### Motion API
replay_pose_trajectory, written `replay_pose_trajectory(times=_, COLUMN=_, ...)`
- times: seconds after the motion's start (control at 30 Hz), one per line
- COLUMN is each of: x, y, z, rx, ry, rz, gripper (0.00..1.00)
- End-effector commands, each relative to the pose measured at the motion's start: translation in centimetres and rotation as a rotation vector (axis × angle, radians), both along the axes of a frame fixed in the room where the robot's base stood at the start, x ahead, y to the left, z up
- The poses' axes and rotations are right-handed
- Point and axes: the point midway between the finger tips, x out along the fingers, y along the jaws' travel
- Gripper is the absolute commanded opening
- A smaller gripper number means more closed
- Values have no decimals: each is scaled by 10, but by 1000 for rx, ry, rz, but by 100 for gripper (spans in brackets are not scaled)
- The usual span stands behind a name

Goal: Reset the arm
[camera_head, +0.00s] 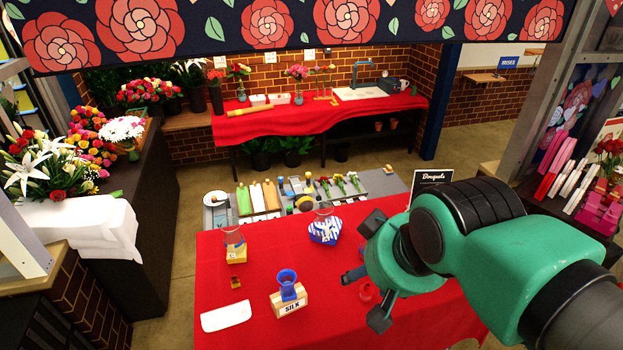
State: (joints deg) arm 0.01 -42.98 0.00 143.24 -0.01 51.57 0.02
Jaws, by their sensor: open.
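My arm, green with black joints, reaches in from the right over the front table. My gripper (372,270) is at its end, above the right part of the red-covered table (235,330). Its dark fingers are spread wide apart, and nothing shows between them. The wrist hides part of the gripper and of the table behind it.
A black sign (432,177) stands near my arm. A grey bench (385,182) holds flowers and tools behind.

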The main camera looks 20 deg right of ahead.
Motion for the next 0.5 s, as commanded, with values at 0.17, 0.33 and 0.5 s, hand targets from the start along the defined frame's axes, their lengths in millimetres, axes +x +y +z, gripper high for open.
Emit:
replay_pose_trajectory(times=0.17, x=0, y=0, z=-22, rx=0, ry=0, rz=0, gripper=55)
replay_pose_trajectory(times=0.33, x=0, y=0, z=-51, rx=0, ry=0, rz=0, gripper=55)
replay_pose_trajectory(times=0.5, x=0, y=0, z=-84, rx=0, ry=0, rz=0, gripper=55)
